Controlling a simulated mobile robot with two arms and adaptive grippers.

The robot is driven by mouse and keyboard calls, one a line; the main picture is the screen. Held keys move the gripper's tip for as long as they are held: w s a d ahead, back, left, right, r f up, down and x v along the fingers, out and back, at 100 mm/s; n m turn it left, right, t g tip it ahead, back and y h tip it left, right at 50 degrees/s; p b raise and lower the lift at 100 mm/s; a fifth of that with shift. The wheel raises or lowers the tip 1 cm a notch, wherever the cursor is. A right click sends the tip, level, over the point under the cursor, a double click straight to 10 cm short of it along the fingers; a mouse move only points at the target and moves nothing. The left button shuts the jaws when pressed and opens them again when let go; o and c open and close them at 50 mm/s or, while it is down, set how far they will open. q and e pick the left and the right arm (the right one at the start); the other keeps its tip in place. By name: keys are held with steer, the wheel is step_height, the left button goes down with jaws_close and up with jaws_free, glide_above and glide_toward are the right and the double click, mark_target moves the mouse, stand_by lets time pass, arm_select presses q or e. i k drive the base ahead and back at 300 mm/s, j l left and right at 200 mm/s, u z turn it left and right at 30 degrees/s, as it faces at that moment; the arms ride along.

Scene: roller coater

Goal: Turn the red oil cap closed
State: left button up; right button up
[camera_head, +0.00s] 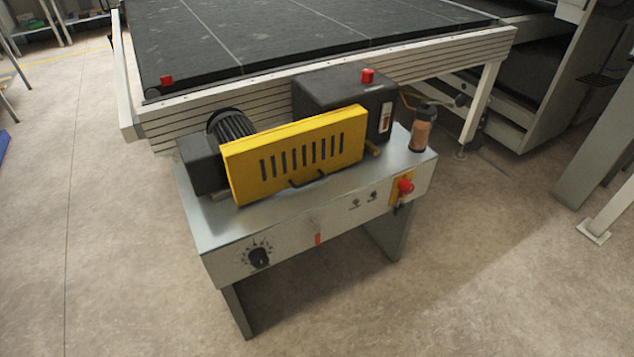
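A red oil cap (367,76) sits upright on top of the black gearbox housing (340,88), at the rear right of a grey metal bench. I cannot tell from this view how far the cap is turned. A yellow slotted guard (296,153) stands in front of the housing. Neither of my grippers shows in the head view.
The grey bench (330,211) carries a dial (259,257), a red knob (405,187), a black motor (204,165) and a brown-and-black bottle (422,128). A dark conveyor (270,40) lies behind. The floor in front is clear.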

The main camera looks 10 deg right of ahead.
mark_target(367, 77)
steer(key=i+l+u, duration=0.1)
steer(key=l, duration=0.25)
steer(key=i+l, duration=0.2)
steer(key=l, duration=0.15)
steer(key=i+l+u, duration=0.15)
steer(key=l, duration=0.2)
